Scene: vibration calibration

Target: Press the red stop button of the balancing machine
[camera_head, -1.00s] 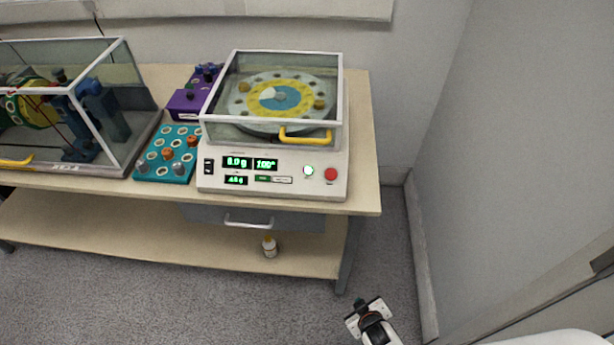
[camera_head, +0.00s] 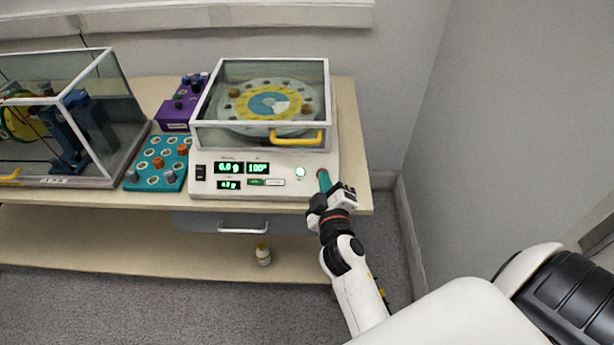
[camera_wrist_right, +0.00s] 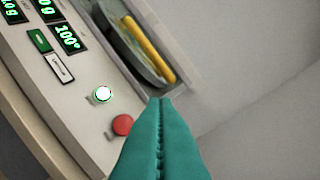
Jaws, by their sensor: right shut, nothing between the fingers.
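The balancing machine (camera_head: 210,188) stands on the table with a clear-walled guard over a round disc (camera_head: 262,103). My left gripper is in no view.
A lit green-white button (camera_head: 300,172) is just left of the stop button. A yellow handle (camera_head: 297,137) sticks out above the panel. A teal tray (camera_head: 157,163) and a purple box (camera_head: 177,112) stand to the left. The wall is close on the right.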

